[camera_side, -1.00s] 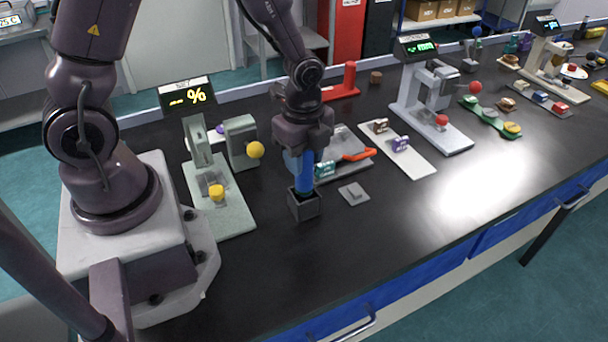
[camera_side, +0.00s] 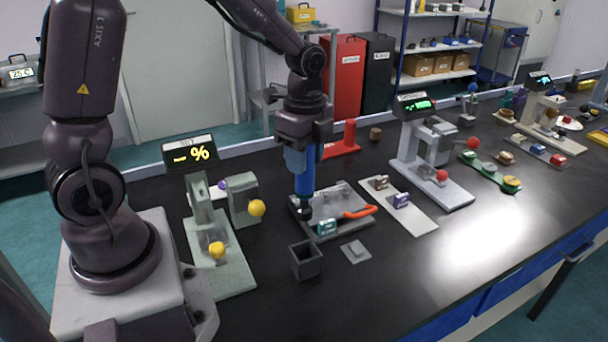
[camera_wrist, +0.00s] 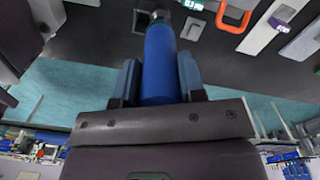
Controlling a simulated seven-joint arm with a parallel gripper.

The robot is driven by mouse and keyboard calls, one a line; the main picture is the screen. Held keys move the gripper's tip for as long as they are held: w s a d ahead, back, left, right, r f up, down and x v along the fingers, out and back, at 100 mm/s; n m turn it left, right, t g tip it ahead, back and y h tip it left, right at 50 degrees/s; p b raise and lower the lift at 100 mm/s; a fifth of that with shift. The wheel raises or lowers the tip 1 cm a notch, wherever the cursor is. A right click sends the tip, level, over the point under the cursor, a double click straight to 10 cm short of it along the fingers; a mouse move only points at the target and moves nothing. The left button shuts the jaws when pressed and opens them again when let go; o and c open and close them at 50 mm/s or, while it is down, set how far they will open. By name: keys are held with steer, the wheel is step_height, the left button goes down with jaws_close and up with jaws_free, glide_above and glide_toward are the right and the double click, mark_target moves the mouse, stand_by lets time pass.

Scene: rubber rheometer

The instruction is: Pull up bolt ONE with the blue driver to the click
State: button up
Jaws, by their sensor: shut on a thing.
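My gripper (camera_side: 302,160) is shut on the blue driver (camera_side: 304,180), which hangs upright with its dark tip down. The tip is at the left end of the grey plate fixture (camera_side: 350,228); I cannot tell whether it touches. Bolt ONE cannot be made out; the tip or the view hides it. The fixture carries an orange-red handle (camera_side: 359,212) and a small teal block (camera_side: 327,227). In the wrist view the blue driver (camera_wrist: 160,65) stands between the two finger pads, and the orange handle (camera_wrist: 235,18) shows at the upper right.
An empty dark square holder (camera_side: 306,262) stands in front of the fixture, with a small grey plate (camera_side: 355,250) beside it. A pale green press with yellow knobs (camera_side: 222,262) is at left. A white board with two blocks (camera_side: 412,217) lies at right.

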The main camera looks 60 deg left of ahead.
steer(key=w+a+r+n, duration=0.2)
steer(key=w+a+n, duration=0.2)
steer(key=a, duration=0.5)
steer(key=shift+w, duration=0.55)
steer(key=shift+f, duration=3.9)
stand_by(0.7)
steer(key=shift+r, duration=0.1)
steer(key=shift+r, duration=2.45)
